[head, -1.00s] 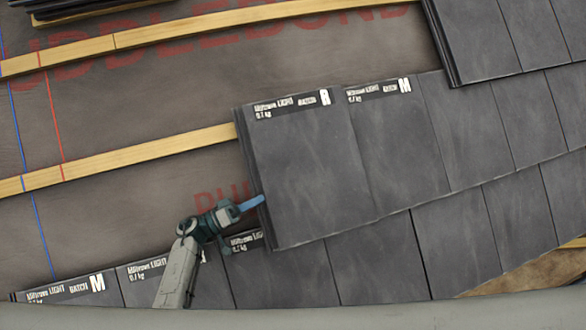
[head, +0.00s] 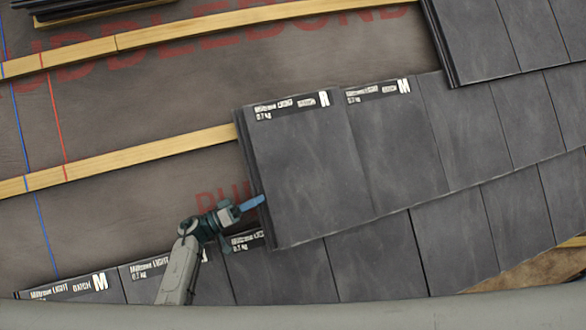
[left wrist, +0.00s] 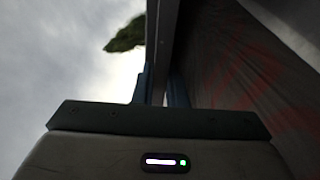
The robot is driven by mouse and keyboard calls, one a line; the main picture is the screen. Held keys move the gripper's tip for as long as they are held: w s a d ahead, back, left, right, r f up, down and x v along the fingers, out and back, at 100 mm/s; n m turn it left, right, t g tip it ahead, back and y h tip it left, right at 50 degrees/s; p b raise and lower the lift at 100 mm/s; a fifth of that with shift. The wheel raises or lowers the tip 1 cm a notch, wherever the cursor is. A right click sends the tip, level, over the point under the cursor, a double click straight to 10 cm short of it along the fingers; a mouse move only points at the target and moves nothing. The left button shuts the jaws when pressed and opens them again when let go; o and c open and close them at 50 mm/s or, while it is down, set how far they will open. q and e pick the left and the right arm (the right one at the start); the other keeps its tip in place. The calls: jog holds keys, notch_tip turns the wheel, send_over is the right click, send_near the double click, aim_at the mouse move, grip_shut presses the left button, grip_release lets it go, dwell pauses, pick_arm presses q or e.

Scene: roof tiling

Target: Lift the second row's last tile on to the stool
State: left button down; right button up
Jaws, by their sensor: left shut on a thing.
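The second row's last tile (head: 305,165) is dark grey, with a white label marked R along its top, at the left end of the middle row in the head view. My left gripper (head: 254,203) is shut on its lower left edge. In the left wrist view the two blue fingers (left wrist: 160,88) stand on either side of the tile's edge (left wrist: 164,45). The tile lies over or just above its neighbour marked M (head: 395,145); I cannot tell if it is clear of it. I cannot make out the stool. My right gripper is out of view.
A wooden batten (head: 120,160) runs left from the tile across the bare brown underlay (head: 120,110). The lower row's tiles (head: 285,275) lie below the gripper. A stack of dark tiles (head: 85,12) is at the top left. The upper row (head: 480,40) starts at the top right.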

pick_arm(q)
jog(key=shift+a+r, duration=0.1)
jog(key=shift+a, duration=0.15)
jog(key=shift+s+a, duration=0.1)
jog(key=shift+a, duration=0.35)
jog(key=shift+s+a, duration=0.1)
jog(key=shift+a, duration=0.25)
jog(key=shift+p, duration=0.35)
